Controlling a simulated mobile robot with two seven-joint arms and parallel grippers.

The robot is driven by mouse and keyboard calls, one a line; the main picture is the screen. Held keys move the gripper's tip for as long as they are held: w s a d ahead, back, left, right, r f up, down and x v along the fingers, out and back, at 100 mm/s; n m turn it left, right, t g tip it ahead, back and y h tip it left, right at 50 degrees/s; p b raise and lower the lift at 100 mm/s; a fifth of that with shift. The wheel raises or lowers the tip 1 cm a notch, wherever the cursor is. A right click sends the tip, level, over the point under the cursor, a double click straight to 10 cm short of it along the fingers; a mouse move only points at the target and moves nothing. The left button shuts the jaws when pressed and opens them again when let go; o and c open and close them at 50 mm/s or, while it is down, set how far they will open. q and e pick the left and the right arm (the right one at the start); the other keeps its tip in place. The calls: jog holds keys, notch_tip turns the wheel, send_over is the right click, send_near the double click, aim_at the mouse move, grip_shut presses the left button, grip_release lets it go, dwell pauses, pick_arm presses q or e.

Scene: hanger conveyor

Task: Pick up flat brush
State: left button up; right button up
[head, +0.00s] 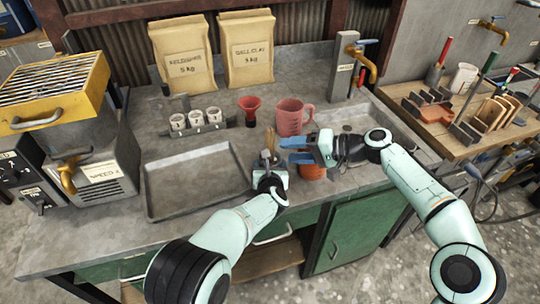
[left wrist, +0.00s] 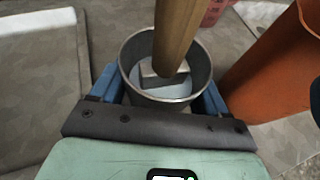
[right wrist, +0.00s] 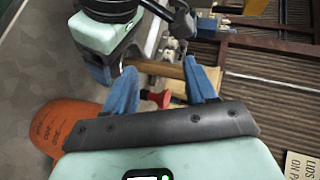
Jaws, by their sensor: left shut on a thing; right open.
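The flat brush appears to be the item with a thick wooden handle (left wrist: 178,35), standing in a small metal cup (left wrist: 133,82) in the left wrist view. My left gripper (left wrist: 160,92) is shut around this cup, a blue finger on each side. In the head view my left gripper (head: 268,166) is by the front middle of the bench. My right gripper (head: 298,149) is open, coming from the right. In the right wrist view the wooden handle (right wrist: 165,69) shows near and between the open blue fingers (right wrist: 162,88).
An orange measuring cup (head: 312,173) stands close beneath my right gripper. A pink jug (head: 291,118) and red funnel (head: 249,106) stand behind. A grey tray (head: 190,208) lies left, with white cups in a rack (head: 197,130) behind it.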

jog(key=w+a+m+t+y, duration=0.1)
jog(key=w+a+m+t, duration=0.1)
jog(key=m, duration=0.9)
jog(key=w+a+m+t+y, duration=0.1)
jog(key=w+a+m, duration=0.3)
jog(key=m, duration=0.6)
jog(key=shift+w+a+f+m+t+y, duration=0.2)
jog(key=shift+a+f+m+t+y, duration=0.25)
jog(key=shift+a, duration=0.6)
grip_shut()
